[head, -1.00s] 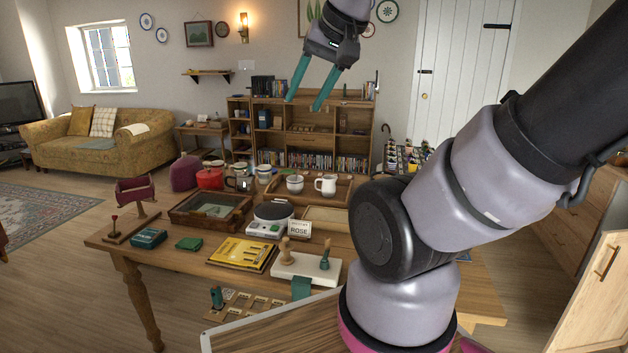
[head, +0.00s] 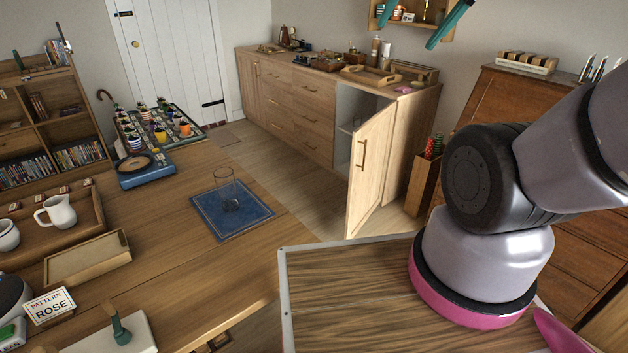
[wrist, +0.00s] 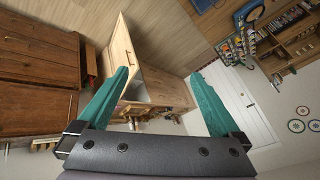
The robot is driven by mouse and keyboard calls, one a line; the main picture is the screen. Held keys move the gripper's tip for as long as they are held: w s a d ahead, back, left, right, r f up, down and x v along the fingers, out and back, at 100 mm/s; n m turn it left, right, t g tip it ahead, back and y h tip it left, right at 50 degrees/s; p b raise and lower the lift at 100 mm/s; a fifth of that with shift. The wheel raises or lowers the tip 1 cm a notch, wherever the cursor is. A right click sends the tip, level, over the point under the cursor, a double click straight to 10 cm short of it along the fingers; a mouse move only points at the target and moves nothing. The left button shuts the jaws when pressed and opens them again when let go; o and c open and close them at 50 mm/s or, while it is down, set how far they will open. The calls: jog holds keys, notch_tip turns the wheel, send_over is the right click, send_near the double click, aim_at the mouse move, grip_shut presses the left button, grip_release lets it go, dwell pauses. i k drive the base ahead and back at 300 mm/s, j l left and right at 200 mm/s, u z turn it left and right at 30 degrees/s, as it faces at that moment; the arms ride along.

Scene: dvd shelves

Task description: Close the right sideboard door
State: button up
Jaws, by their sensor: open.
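The right sideboard door (head: 370,172) stands wide open, swung out from the right end of the long wooden sideboard (head: 292,108). It has a vertical bar handle (head: 362,155) on its outer face. Part of the pale cabinet inside (head: 346,130) shows behind it. The open door (wrist: 122,48) also shows tilted in the wrist view, beyond my left-hand fingertip. My gripper (wrist: 160,76) is open, with two teal fingers wide apart and nothing between them. It is apart from the door. Only parts of the fingers show at the top of the head view.
A wooden table (head: 180,245) with a blue mat and glass is at front left. A tall holder (head: 424,182) stands right of the door, beside a dark wooden cabinet (head: 510,115). Trays and jars stand on the sideboard. Bare floor (head: 275,170) lies before it.

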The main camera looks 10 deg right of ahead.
aim_at(371, 141)
jog(key=i+l+z, duration=0.25)
jog(key=z, duration=0.2)
jog(key=i+l+u, duration=0.15)
jog(key=i, duration=0.3)
jog(key=i+l+u, duration=0.1)
jog(key=i+l, duration=0.15)
jog(key=i, duration=0.25)
